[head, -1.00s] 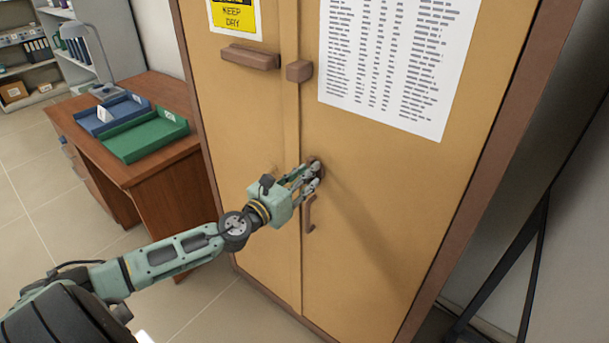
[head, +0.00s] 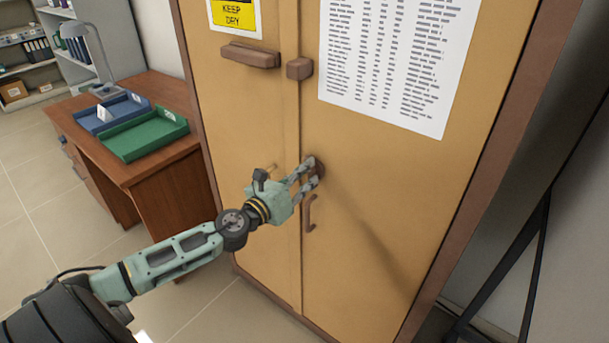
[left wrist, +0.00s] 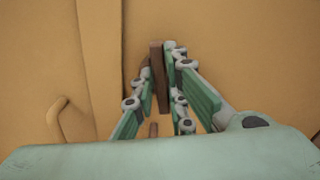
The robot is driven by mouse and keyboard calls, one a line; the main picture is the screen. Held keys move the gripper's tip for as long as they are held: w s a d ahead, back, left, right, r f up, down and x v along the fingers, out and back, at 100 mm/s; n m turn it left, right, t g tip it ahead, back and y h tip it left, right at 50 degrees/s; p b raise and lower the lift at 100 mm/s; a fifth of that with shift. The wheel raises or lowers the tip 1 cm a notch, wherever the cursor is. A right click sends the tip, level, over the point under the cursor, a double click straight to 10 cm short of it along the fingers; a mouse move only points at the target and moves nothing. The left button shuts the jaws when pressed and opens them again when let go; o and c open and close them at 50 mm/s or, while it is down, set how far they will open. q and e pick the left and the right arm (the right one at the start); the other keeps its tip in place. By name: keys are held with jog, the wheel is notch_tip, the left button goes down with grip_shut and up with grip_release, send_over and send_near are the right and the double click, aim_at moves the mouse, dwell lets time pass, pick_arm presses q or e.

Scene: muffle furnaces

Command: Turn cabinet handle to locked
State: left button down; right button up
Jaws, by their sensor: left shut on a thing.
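The tan cabinet (head: 400,210) has two doors that look shut. Its brown turning handle (head: 321,170) is on the right door near the seam, partly hidden by my fingers. My left gripper (head: 313,170) reaches it from the left. In the left wrist view, the fingers of this gripper (left wrist: 160,75) are shut on the brown bar of the handle (left wrist: 156,65), one finger on each side. The bar looks lengthwise between the fingers there. I see no mark that tells locked from unlocked. My right gripper is out of view.
Brown blocks (head: 250,56) and a paper list (head: 392,65) are higher up. A desk (head: 150,160) with trays stands left.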

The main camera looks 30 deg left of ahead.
pick_arm(q)
jog(key=shift+a+f+n+p, duration=0.15)
jog(key=shift+n+p, duration=0.3)
jog(key=shift+n, duration=2.1)
jog(key=shift+a+f+n+p, duration=0.15)
jog(key=shift+n+p, duration=0.25)
jog(key=shift+n, duration=2.1)
jog(key=shift+a+f+n+p, duration=0.15)
jog(key=shift+n+p, duration=0.3)
jog(key=shift+n, duration=2.1)
jog(key=shift+d, duration=0.1)
jog(key=c, duration=1.8)
grip_release()
jog(key=shift+o, duration=0.2)
jog(key=s, duration=1.2)
jog(key=shift+a, duration=0.45)
